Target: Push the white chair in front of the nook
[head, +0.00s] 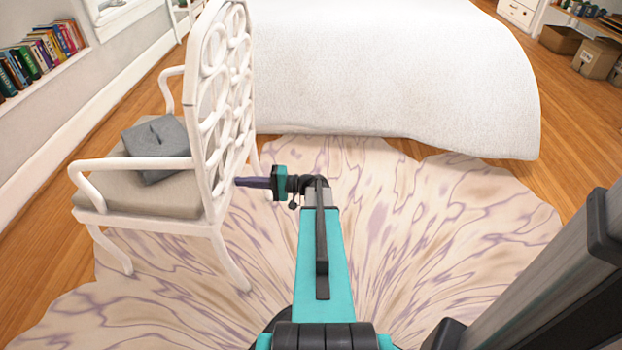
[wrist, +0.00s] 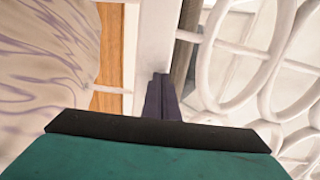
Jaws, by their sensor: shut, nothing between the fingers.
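The white chair (head: 215,110) stands at the left in the head view, with its openwork back towards my arm. It has a beige seat (head: 160,198) with a grey cushion (head: 155,145) on it. My gripper (head: 238,182) is shut and empty, pointing left at the lower part of the chair's back. Its dark tips are at or very near the back frame; I cannot tell whether they touch. In the wrist view, the closed fingers (wrist: 161,90) are beside a white upright of the chair, with the looped lattice (wrist: 235,60) to the right. No nook can be identified for certain.
A patterned rug (head: 420,220) lies under the chair and my arm. A bed with a white cover (head: 400,70) stands ahead. A wall shelf of books (head: 40,55) is at the far left. Wooden floor shows between rug and wall. Boxes (head: 595,58) stand at the far right.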

